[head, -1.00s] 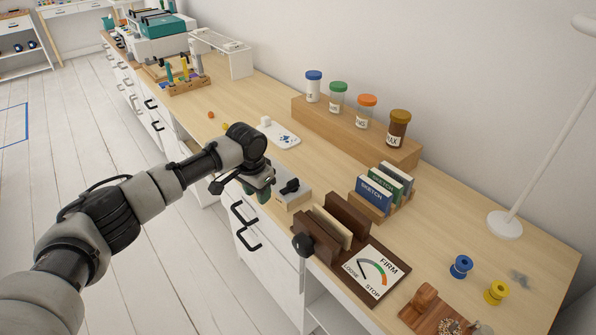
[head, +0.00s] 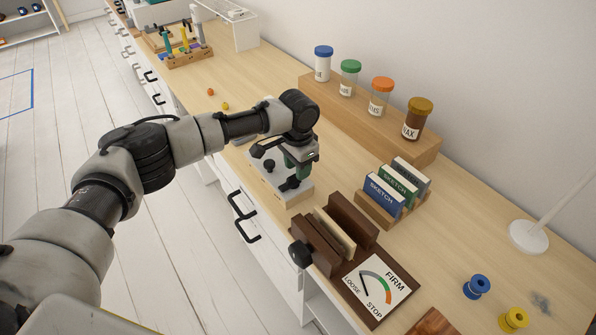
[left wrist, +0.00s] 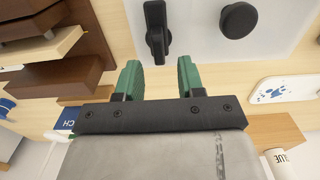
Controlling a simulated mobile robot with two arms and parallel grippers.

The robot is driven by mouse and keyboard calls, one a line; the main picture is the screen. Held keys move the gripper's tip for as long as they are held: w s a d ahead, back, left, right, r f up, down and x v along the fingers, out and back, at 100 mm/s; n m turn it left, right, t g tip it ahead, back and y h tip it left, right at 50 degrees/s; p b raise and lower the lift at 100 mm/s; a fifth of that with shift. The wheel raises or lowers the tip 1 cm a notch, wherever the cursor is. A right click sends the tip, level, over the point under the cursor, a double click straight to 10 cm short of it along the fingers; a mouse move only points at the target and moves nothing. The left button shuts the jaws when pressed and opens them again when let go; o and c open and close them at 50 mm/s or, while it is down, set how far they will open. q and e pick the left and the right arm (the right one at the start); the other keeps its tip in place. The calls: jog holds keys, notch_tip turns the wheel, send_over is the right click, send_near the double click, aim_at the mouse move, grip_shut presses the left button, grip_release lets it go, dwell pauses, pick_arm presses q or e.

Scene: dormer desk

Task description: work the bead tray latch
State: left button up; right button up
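A low box (head: 266,187) with a pale grey top and wooden sides sits at the desk's front edge. On its top are a black lever-like latch (head: 290,184) and a round black knob (head: 268,166). In the left wrist view the latch (left wrist: 156,32) stands upright in the picture and the knob (left wrist: 238,19) is to its right. My left gripper (head: 297,166) hangs over the box. In the left wrist view its green fingers (left wrist: 159,80) are apart with nothing between them, roughly in line with the latch's lower end. Contact cannot be told. My right gripper is out of view.
A brown wooden vise (head: 335,235) with a dial card (head: 378,287) stands right of the box. Sketch books (head: 385,190) in a rack and a wooden shelf (head: 400,140) with several jars are behind. Small beads (head: 218,98) lie to the left.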

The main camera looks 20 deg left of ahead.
pick_arm(q)
notch_tip(320, 180, down, 2)
jog(key=shift+f, duration=0.1)
jog(key=shift+c, duration=0.9)
grip_shut()
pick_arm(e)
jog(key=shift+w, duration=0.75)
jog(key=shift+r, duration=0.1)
